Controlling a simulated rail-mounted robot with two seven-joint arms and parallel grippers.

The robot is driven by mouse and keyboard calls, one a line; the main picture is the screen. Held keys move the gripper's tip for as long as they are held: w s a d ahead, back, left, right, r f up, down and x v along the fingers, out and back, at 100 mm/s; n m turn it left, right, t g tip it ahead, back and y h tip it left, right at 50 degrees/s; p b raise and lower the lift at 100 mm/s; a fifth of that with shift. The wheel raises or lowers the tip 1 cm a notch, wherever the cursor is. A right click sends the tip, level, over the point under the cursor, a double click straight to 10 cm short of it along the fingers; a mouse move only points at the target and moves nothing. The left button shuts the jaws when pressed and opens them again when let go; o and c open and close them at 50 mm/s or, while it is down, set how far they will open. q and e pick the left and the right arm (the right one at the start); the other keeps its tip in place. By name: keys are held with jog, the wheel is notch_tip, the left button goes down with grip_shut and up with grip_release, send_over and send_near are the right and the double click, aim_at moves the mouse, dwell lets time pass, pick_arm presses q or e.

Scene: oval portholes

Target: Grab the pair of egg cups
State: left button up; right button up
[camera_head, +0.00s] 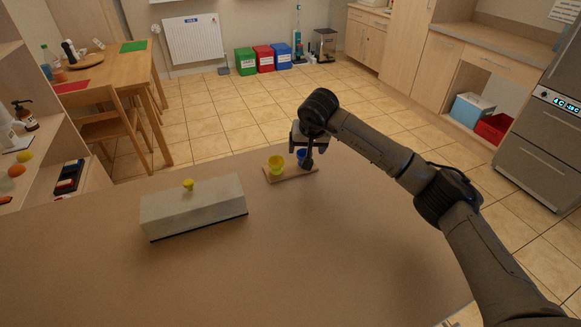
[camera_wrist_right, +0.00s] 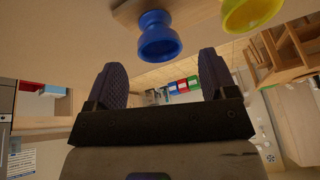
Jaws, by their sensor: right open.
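A yellow egg cup (camera_head: 276,163) and a blue egg cup (camera_head: 301,155) stand side by side on a small wooden board (camera_head: 284,176) on the table. My right gripper (camera_head: 308,162) is at the blue cup and partly hides it in the head view. In the right wrist view, which is upside down, the right gripper (camera_wrist_right: 162,76) is open and nothing is between its fingers. The blue cup (camera_wrist_right: 159,40) shows just past the fingertips, and the yellow cup (camera_wrist_right: 252,10) is cut off at the top right. I cannot tell whether a finger touches the blue cup. My left gripper is out of view.
A long pale grey box (camera_head: 193,210) with a yellow knob stands left of the board on the brown table (camera_head: 290,270). The table front is clear. A shelf (camera_head: 60,165) with bottles and fruit is at the left edge. Colored bins (camera_head: 264,58) stand far off on the floor.

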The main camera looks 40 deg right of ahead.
aim_at(290, 163)
jog(key=x, duration=0.4)
jog(key=shift+s+f, duration=0.1)
jog(key=shift+f, duration=0.15)
jog(key=c, duration=1.2)
jog(key=shift+r, duration=0.15)
